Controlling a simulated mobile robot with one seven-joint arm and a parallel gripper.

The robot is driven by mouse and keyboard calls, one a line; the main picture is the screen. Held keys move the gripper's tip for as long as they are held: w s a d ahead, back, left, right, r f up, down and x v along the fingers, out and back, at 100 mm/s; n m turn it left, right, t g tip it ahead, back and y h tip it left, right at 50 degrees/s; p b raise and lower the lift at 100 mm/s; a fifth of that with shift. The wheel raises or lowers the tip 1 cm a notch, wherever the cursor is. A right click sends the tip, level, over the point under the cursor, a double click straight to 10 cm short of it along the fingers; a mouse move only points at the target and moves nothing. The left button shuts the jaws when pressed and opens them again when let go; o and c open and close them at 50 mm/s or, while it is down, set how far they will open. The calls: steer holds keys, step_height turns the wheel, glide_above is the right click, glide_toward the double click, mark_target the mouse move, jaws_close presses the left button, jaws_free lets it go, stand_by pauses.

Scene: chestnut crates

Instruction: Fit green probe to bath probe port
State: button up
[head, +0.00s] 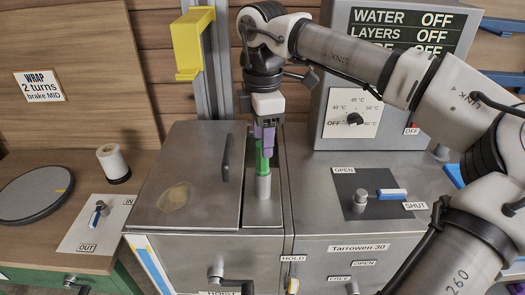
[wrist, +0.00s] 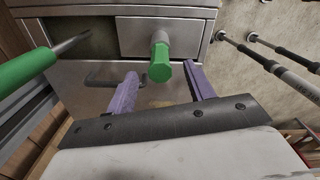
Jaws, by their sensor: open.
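The green probe (head: 262,160) stands upright with its lower end at a grey cylindrical port (head: 263,186) on the steel bath top, right of the lid. In the wrist view the probe's green hexagonal end (wrist: 160,71) points towards the camera, with the grey port (wrist: 159,38) behind it. I cannot tell how deep the probe sits. My gripper (head: 265,138) is directly above the probe, its purple fingers pointing down. In the wrist view the fingers are apart, one on each side of the probe's end, with gaps showing.
The closed bath lid (head: 185,170) with its dark handle lies left of the port. A control box with a dial (head: 354,118) and a blue-handled valve (head: 390,194) stand to the right. Another green cylinder (wrist: 24,67) with a metal rod shows at left in the wrist view.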

step_height(320, 180, up, 9)
steer(key=shift+s+f, duration=0.15)
stand_by(0.4)
